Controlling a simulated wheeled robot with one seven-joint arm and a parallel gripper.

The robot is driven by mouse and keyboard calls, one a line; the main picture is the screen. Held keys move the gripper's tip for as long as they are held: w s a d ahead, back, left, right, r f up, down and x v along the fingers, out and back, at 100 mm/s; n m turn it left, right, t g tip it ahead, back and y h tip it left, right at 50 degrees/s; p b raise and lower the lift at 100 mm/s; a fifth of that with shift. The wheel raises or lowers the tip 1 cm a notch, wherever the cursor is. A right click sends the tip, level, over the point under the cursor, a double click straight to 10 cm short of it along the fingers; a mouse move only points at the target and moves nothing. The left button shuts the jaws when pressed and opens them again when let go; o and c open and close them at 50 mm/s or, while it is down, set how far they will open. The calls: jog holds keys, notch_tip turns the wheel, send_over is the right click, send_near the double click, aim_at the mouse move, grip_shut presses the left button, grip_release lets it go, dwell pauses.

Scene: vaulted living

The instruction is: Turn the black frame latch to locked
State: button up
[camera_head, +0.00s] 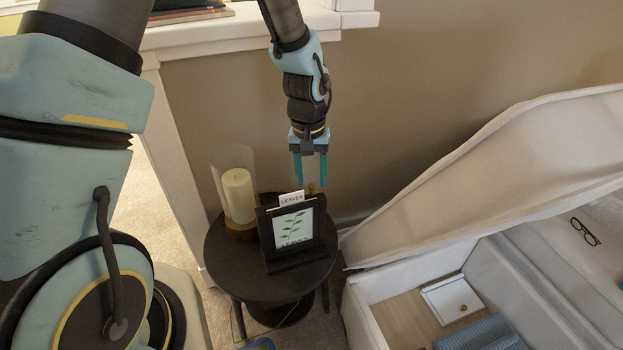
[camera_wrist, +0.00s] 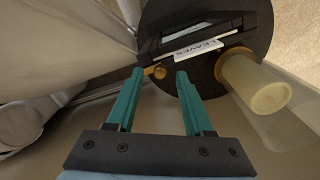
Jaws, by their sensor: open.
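The black frame (camera_head: 267,232) stands on the round dark table, its leaf picture facing my head camera and a "LEAVES" card (camera_head: 291,198) sticking up from its top. In the wrist view I look down on the frame (camera_wrist: 205,32) and the card (camera_wrist: 198,49). A small brass knob, seemingly the latch (camera_wrist: 159,72), shows at the frame's back; whether it stands locked cannot be told. My gripper (camera_head: 311,180) is open with teal fingers pointing down behind the frame. In the wrist view the knob appears between the fingertips (camera_wrist: 160,76), with no clear contact.
A cream candle (camera_head: 238,196) in a clear glass cylinder stands on the table (camera_head: 222,262), left of the frame. The wall is close behind the table. To the right is an open pale storage seat (camera_head: 375,325) with its raised lid (camera_head: 480,180). A windowsill (camera_head: 230,30) is above left.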

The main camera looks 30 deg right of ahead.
jog(key=shift+f, duration=0.65)
grip_shut()
